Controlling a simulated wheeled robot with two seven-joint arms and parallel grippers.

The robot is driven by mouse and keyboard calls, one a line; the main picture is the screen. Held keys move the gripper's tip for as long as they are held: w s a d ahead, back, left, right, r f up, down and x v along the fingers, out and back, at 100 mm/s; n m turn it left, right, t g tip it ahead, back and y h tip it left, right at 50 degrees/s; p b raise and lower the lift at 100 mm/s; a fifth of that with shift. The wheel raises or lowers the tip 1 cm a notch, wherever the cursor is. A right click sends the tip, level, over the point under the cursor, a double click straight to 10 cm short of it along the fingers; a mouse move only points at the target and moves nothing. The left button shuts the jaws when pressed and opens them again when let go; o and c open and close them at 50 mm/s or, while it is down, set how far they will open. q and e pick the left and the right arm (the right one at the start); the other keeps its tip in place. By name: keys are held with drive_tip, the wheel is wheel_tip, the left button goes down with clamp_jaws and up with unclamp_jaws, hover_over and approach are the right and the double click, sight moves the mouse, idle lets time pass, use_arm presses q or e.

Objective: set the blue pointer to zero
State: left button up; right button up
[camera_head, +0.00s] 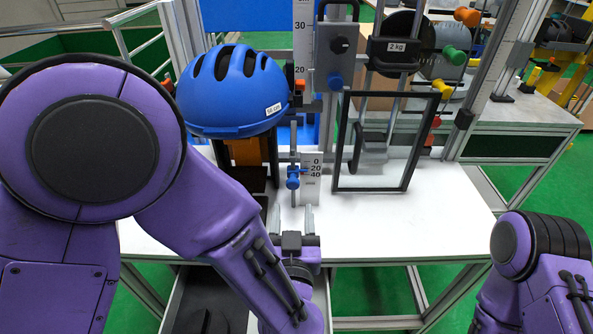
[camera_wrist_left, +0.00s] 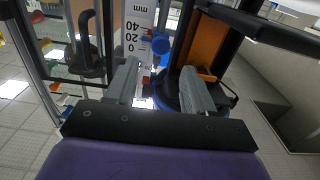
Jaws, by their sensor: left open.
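The blue pointer (camera_head: 293,178) sits on a thin vertical rod just left of a small white millimetre scale (camera_head: 312,186) marked 0, 20, 40 from the top down. It appears below the 0 mark, around 20 to 40; the exact reading is unclear. In the left wrist view the scale (camera_wrist_left: 138,22) is upside down, with the blue pointer (camera_wrist_left: 160,45) beside it. My left gripper (camera_head: 293,217) is open and empty, just in front of and below the pointer; its fingers (camera_wrist_left: 160,88) point towards it. My right gripper is out of view; only its arm shows.
A blue helmet (camera_head: 232,90) hangs above left, over my left forearm. A dark framed clear panel (camera_head: 372,183) stands right of the scale. A 2 kg weight (camera_head: 395,48) hangs above it. The white tabletop (camera_head: 440,215) is clear at right.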

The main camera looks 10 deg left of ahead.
sight(293, 185)
use_arm(q)
drive_tip(key=w, duration=0.3)
drive_tip(key=w+a, duration=0.1)
drive_tip(key=w, duration=0.2)
drive_tip(key=w+a, duration=0.1)
drive_tip(key=w, duration=0.2)
drive_tip(key=shift+w, duration=0.15)
clamp_jaws()
wheel_tip(293, 185, up, 3)
drive_tip(key=p, duration=0.3)
drive_tip(key=shift+w+f, duration=0.1)
drive_tip(key=shift+f, duration=0.05)
drive_tip(key=shift+c, duration=0.9)
unclamp_jaws()
drive_tip(key=shift+o, duration=0.9)
